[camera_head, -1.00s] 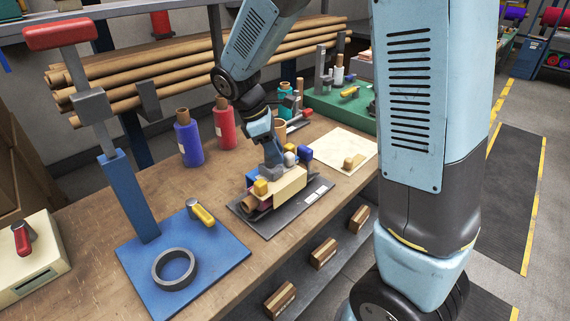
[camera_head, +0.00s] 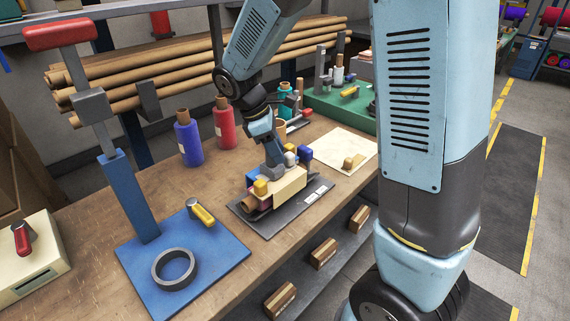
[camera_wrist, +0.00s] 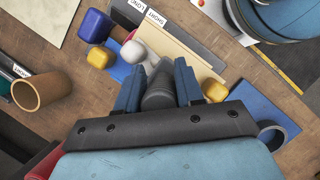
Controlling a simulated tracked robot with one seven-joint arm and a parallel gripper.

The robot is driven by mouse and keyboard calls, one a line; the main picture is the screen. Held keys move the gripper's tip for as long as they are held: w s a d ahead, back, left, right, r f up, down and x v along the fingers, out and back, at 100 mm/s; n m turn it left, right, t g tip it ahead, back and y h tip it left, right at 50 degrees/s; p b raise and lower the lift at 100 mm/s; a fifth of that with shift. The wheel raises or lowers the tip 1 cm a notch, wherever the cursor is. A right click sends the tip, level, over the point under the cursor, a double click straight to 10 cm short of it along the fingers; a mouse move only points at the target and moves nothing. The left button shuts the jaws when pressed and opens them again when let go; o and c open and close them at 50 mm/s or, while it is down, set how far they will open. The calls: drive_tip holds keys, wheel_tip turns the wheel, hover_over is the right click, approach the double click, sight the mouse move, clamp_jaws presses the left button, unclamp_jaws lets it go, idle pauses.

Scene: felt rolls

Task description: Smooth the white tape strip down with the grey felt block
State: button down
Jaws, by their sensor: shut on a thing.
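My gripper (camera_head: 274,155) is over the cream fixture (camera_head: 289,184) on the workbench. In the wrist view, its two blue fingers (camera_wrist: 158,90) are shut on a dark grey rounded piece (camera_wrist: 160,88), which appears to be the grey felt block or its handle. The piece's lower end is hidden, so I cannot tell whether it touches the surface below. The fixture has yellow, blue and white knobs, and a roll end (camera_head: 250,204) shows at its front left. I cannot make out the white tape strip; the gripper and fixture may hide it.
The fixture sits on a dark base plate (camera_head: 268,226) with small white labels. A blue mat (camera_head: 195,275) holding a dark ring (camera_head: 174,268) lies to the left. Blue (camera_head: 188,142) and red (camera_head: 224,128) rolls stand behind. A pale sheet (camera_head: 332,143) lies to the right.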

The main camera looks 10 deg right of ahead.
drive_tip(key=shift+s+a+r, duration=0.1)
drive_tip(key=shift+s+a, duration=0.3)
drive_tip(key=shift+a, duration=0.45)
drive_tip(key=shift+w+d, duration=0.35)
drive_tip(key=shift+d, duration=0.4)
drive_tip(key=shift+w+d, duration=0.35)
drive_tip(key=shift+d, duration=0.4)
drive_tip(key=shift+s+a+f, duration=0.2)
drive_tip(key=shift+s+a, duration=0.05)
drive_tip(key=shift+a, duration=0.25)
idle(1.2)
drive_tip(key=shift+d, duration=0.1)
drive_tip(key=shift+w+d+r, duration=0.15)
drive_tip(key=shift+w+d, duration=0.05)
